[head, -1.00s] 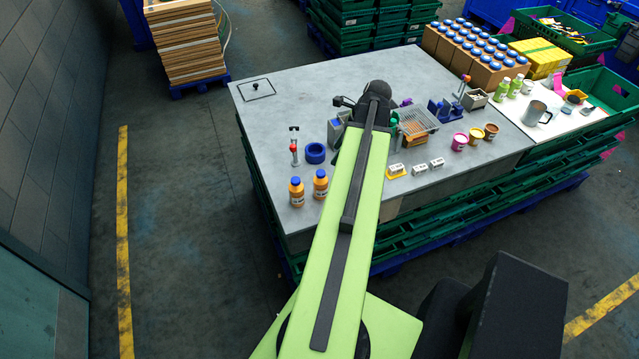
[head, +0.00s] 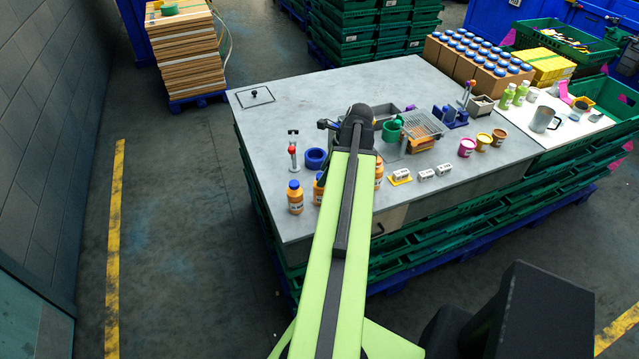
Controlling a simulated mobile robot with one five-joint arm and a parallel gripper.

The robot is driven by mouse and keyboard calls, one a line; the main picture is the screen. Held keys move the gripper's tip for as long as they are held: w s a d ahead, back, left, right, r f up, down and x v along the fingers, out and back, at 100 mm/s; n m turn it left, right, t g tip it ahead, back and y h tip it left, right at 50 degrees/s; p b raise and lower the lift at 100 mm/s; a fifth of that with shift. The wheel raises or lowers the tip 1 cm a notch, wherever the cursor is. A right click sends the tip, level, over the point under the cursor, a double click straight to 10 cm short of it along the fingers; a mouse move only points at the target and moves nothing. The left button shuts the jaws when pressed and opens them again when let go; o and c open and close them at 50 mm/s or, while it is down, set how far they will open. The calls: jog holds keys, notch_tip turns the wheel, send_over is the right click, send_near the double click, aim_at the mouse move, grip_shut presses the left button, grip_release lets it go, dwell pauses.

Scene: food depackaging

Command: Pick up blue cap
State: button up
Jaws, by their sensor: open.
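An orange bottle with a blue cap (head: 294,184) stands upright near the front left of the grey table. A second orange bottle (head: 318,191) beside it is partly covered by my arm. A third orange bottle (head: 379,176) shows partly on the right side of my arm, its top hard to make out. My gripper (head: 356,122) is at the far end of my green arm, over the middle of the table, beyond the bottles. Its jaws are mostly hidden behind the dark wrist; it is open, and nothing is seen in it.
A blue ring (head: 315,158) and a red-topped clamp (head: 292,150) stand left of my arm. A green cup (head: 391,131), a wire basket (head: 423,124) and small white blocks (head: 427,175) lie right. Cartons of blue-capped bottles (head: 480,60) stand at the back right.

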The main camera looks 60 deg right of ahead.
grip_shut()
jog(key=shift+r, duration=0.1)
